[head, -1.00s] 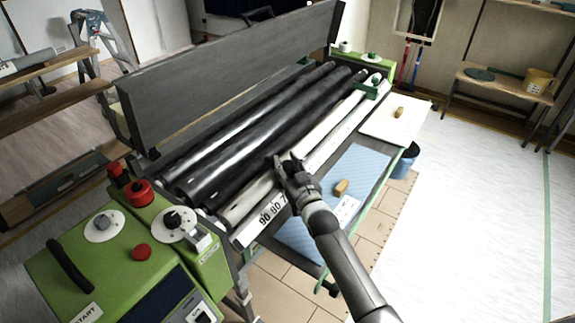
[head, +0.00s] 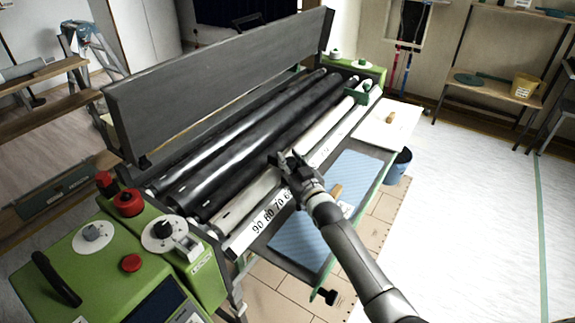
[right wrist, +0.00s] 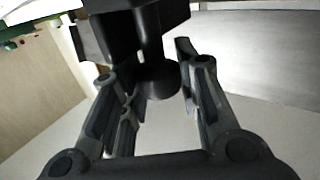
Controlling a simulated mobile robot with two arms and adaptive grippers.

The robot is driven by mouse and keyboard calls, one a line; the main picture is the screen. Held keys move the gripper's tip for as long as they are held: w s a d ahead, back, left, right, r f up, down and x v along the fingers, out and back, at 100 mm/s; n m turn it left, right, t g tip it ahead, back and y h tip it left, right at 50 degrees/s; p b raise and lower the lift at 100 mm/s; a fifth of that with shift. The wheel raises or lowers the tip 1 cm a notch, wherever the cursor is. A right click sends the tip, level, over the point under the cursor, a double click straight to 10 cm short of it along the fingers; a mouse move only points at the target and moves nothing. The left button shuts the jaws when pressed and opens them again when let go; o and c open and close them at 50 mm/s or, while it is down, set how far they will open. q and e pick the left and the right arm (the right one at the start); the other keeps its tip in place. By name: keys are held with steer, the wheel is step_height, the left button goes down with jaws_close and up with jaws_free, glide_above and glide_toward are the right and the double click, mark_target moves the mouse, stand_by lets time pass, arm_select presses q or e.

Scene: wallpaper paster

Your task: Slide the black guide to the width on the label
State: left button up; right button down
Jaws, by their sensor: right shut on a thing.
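The black guide (right wrist: 157,80) shows in the right wrist view as a dark block with a round knob between my fingers. My right gripper (head: 284,160) is shut on it at the front white roller. It also shows in the right wrist view (right wrist: 158,85). In the head view the gripper largely hides the guide. A white scale (head: 262,222) reads 90, 80, 70 and on toward the gripper, which covers the following marks. A small white label (head: 346,209) lies on the blue sheet, partly behind my arm; its print is too small to read. My left gripper is not in view.
The green control box (head: 100,255) with red knobs stands at the near left. A green bracket (head: 363,94) sits at the rollers' far end. A blue sheet (head: 300,240) and a tan block (head: 337,191) lie on the front shelf. The floor at right is clear.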

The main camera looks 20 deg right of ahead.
steer(key=c, duration=1.1)
jaws_free()
steer(key=shift+s, duration=0.1)
steer(key=s, duration=0.8)
steer(key=s+d, duration=0.1)
steer(key=s, duration=0.3)
steer(key=shift+w, duration=0.1)
